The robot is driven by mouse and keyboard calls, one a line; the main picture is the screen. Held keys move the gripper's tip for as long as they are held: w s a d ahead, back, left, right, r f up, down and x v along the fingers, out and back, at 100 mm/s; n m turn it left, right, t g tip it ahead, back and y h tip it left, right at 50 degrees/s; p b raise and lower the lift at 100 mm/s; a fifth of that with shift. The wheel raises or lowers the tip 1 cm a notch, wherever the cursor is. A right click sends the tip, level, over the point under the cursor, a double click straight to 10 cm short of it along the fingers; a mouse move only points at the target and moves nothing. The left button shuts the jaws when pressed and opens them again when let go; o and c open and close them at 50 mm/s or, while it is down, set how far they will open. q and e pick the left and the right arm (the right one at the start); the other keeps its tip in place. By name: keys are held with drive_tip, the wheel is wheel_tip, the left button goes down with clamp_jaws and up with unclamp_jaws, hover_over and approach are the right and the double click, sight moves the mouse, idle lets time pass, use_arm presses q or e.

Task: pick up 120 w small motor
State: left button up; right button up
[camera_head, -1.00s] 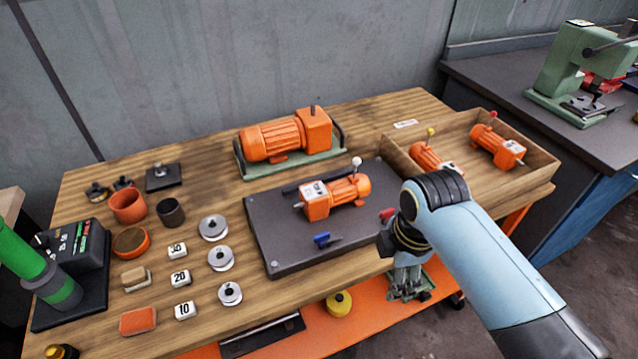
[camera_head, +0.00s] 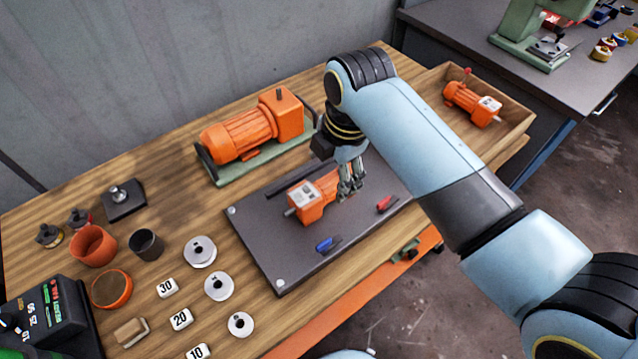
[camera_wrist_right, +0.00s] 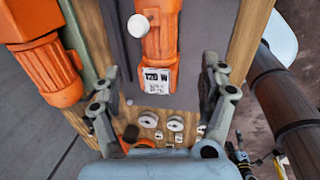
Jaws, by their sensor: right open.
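The small orange motor (camera_head: 308,204) lies on the dark mat (camera_head: 283,268). Its label reads 120 W in the right wrist view, where the motor (camera_wrist_right: 158,45) is at the top centre, with a white knob (camera_wrist_right: 138,27) on it. My right gripper (camera_head: 350,188) is over the motor's right end in the head view and hides part of it. In the wrist view my right gripper (camera_wrist_right: 162,80) has its fingers spread wide to either side of the motor, apart from it. Contact is not visible. My left gripper is not in view.
A large orange motor (camera_head: 240,136) on a green base stands behind the mat. Another small orange motor (camera_head: 470,103) lies in the wooden tray (camera_head: 518,112) at right. A blue clip (camera_head: 325,244) and a red one (camera_head: 386,204) lie on the mat. Weights and cups stand at left.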

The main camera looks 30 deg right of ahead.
sight(324, 185)
drive_tip(key=shift+w+f, duration=0.2)
drive_tip(key=shift+f, duration=1)
drive_tip(key=f, duration=0.3)
drive_tip(key=w+f, duration=0.1)
drive_tip(key=f, duration=0.1)
drive_tip(key=shift+a, duration=0.3)
drive_tip(key=shift+w+f, duration=0.15)
drive_tip(key=shift+f, duration=0.15)
drive_tip(key=shift+c, duration=0.4)
drive_tip(key=c, duration=0.5)
drive_tip(key=shift+r, duration=0.1)
clamp_jaws()
drive_tip(key=shift+w+r, duration=0.1)
